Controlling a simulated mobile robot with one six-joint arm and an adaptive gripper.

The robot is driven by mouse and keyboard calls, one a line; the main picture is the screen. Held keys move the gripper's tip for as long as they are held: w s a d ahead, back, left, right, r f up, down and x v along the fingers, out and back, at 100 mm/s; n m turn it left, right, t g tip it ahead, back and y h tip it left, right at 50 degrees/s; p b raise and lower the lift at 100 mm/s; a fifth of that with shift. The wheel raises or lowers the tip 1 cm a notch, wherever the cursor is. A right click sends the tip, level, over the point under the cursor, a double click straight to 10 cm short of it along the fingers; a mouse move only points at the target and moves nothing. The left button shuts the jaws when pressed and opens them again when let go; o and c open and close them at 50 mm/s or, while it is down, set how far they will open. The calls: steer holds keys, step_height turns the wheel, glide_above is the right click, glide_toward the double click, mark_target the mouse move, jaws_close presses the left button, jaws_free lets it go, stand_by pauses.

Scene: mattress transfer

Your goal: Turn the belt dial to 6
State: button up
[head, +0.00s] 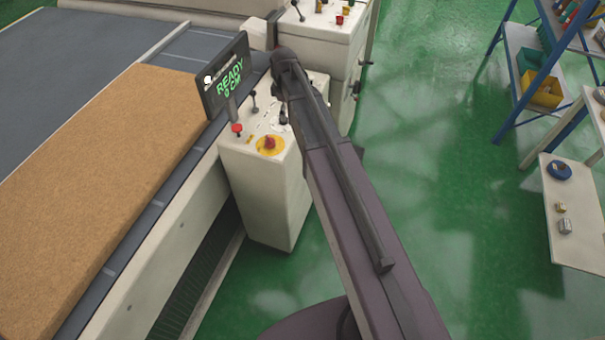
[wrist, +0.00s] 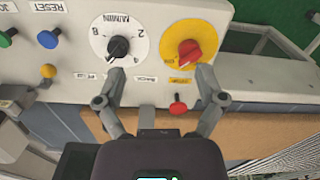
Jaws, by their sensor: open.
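The belt dial (wrist: 118,47) is a black knob on a round white scale marked M/MIN, which appears upside down in the wrist view. The figures 2, 4 and 8 are readable; a 6 is not clearly visible, and I cannot tell which figure the knob points at. My gripper (wrist: 160,74) is open and empty in the wrist view. Its left fingertip is just below the dial, and its right fingertip is below a red knob on a yellow disc (wrist: 190,50). In the head view my arm hides much of the panel and the gripper.
The control box (head: 262,195) stands beside the conveyor bed with a brown mattress (head: 95,180). A display (head: 225,78) reads READY 0 CM. A red-tipped lever (wrist: 178,105) and blue (wrist: 48,39) and yellow (wrist: 48,71) knobs are nearby. Green floor (head: 440,140) is open at right.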

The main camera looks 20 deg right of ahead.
steer(key=s+f+m+b, duration=0.4)
steer(key=s+m, duration=0.1)
steer(key=s, duration=0.4)
steer(key=s+f+m+b, duration=0.4)
steer(key=s+f+m, duration=0.1)
steer(key=s, duration=0.4)
steer(key=shift+s+d+m+b, duration=0.15)
steer(key=shift+s+m+b, duration=0.15)
steer(key=shift+s+m, duration=0.1)
steer(key=shift+s+m, duration=0.7)
steer(key=shift+s, duration=0.5)
